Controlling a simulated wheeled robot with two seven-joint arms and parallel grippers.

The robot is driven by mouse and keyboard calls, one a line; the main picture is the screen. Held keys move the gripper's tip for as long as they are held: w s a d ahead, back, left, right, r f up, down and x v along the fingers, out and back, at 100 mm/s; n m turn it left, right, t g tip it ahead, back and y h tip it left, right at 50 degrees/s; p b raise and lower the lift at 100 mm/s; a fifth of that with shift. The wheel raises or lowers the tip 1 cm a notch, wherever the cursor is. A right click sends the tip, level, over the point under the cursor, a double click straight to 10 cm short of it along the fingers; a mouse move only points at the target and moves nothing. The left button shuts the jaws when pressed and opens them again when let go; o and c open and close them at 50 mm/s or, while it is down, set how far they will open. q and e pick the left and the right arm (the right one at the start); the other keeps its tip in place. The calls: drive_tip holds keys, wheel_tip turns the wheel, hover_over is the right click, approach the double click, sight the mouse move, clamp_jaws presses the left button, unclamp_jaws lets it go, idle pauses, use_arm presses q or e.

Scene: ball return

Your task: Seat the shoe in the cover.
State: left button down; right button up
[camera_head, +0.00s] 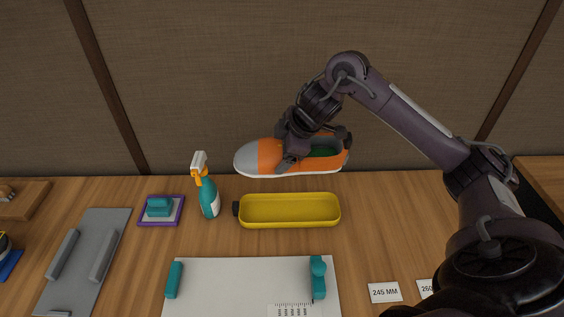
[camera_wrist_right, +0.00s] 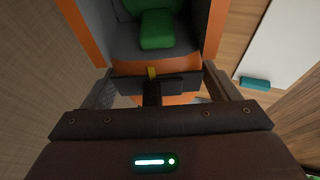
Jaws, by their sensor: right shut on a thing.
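An orange shoe (camera_head: 267,157) with a grey toe, white sole and green inside is held in the air, roughly level, toe to the left. It appears above and behind the yellow cover in the head view. My right gripper (camera_head: 287,163) is shut on the shoe around its middle. In the right wrist view the shoe (camera_wrist_right: 185,68) fills the top middle, with its green inside beyond the fingers. The yellow cover (camera_head: 290,222), a long open trough with a dark knob at its left end, lies empty on the table. My left gripper is not in view.
A teal spray bottle (camera_head: 209,197) stands left of the cover, beside a purple-edged pad (camera_head: 175,218) with a teal block. A white measuring board (camera_head: 235,285) with teal stops lies in front. A grey tray (camera_head: 84,260) is at left, size cards (camera_head: 384,292) at right.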

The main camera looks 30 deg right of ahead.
sight(281, 160)
drive_tip(key=shift+r, duration=0.55)
drive_tip(key=shift+f+p, duration=0.1)
drive_tip(key=shift+p, duration=0.35)
drive_tip(key=shift+g+y, duration=0.6)
drive_tip(key=shift+g, duration=0.3)
drive_tip(key=f+p, duration=0.2)
drive_tip(key=f, duration=0.1)
drive_tip(key=f+p, duration=0.1)
drive_tip(key=f, duration=0.1)
drive_tip(key=shift+w+d+f, duration=0.15)
drive_tip(key=shift+w+f, duration=0.05)
drive_tip(key=shift+w, duration=0.2)
drive_tip(key=shift+m+g, duration=0.3)
drive_tip(key=shift+g, duration=0.3)
drive_tip(key=f, duration=0.2)
drive_tip(key=f+p, duration=0.1)
drive_tip(key=s+f, duration=0.1)
drive_tip(key=f, duration=0.1)
drive_tip(key=shift+f+p, duration=0.3)
drive_tip(key=shift+p, duration=0.1)
